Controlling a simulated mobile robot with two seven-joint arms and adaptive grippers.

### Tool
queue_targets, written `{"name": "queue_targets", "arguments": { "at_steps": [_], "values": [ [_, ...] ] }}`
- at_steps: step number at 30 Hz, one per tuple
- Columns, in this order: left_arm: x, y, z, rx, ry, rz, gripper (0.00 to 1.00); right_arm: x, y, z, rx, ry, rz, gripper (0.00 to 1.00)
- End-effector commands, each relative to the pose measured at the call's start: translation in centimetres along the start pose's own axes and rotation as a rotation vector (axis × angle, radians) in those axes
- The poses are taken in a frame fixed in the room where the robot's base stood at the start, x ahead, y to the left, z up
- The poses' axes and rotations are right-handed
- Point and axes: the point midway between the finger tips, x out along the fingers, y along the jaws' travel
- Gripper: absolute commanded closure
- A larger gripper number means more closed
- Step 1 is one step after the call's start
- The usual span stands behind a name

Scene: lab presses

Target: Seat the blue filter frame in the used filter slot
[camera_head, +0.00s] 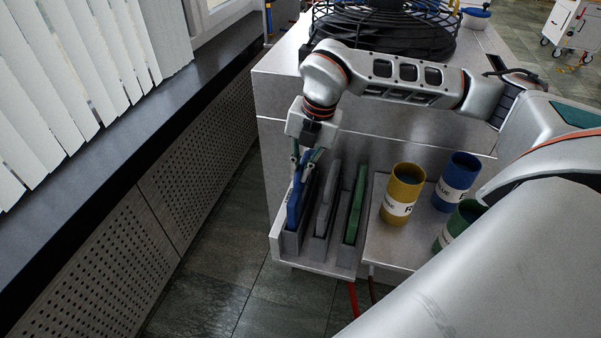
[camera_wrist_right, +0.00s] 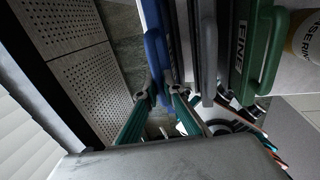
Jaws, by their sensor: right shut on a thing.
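The blue filter frame (camera_head: 295,205) stands upright in line with the leftmost slot of a grey metal rack (camera_head: 318,258); its lower edge is hidden, so I cannot tell how deep it sits. My right gripper (camera_head: 307,162) is over its upper end with the fingers shut on it. In the right wrist view the green-tipped fingers (camera_wrist_right: 166,95) meet the blue frame (camera_wrist_right: 154,52) at its edge. A grey frame (camera_head: 327,200) stands in the middle slot and a green frame (camera_head: 355,203), marked FINE in the wrist view, in the right slot. My left gripper is out of view.
Yellow (camera_head: 403,196), blue (camera_head: 456,182) and green (camera_head: 459,222) labelled cups stand on a plate right of the rack. A metal cabinet (camera_head: 400,135) with a black fan guard (camera_head: 385,25) is behind. A perforated wall panel (camera_head: 190,175) is at left, with floor between.

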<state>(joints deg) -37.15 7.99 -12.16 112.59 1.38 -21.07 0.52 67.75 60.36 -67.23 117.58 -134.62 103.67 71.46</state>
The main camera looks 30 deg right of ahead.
Motion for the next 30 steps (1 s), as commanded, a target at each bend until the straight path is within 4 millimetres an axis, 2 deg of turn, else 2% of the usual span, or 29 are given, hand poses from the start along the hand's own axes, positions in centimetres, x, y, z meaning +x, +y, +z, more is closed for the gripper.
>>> {"name": "queue_targets", "arguments": {
  "at_steps": [3, 14, 15, 16, 26, 30],
  "values": [
    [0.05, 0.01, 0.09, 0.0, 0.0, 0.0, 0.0, 1.25, -0.27, -0.01, 0.001, 0.0, 0.0, 1.0],
    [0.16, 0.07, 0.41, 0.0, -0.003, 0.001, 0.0, 1.61, -0.32, -0.03, 0.0, 0.001, 0.0, 1.0],
    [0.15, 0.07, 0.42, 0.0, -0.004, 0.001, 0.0, 1.57, -0.32, -0.04, 0.0, 0.001, 0.0, 0.84],
    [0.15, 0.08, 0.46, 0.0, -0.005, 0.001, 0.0, 1.54, -0.32, -0.04, 0.0, 0.001, 0.0, 0.76],
    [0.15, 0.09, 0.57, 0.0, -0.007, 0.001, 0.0, 1.46, -0.3, -0.03, 0.0, 0.0, 0.0, 0.75],
    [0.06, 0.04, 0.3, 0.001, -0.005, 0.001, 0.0, 0.62, -0.17, 0.03, 0.0, -0.002, 0.002, 0.75]
  ]
}}
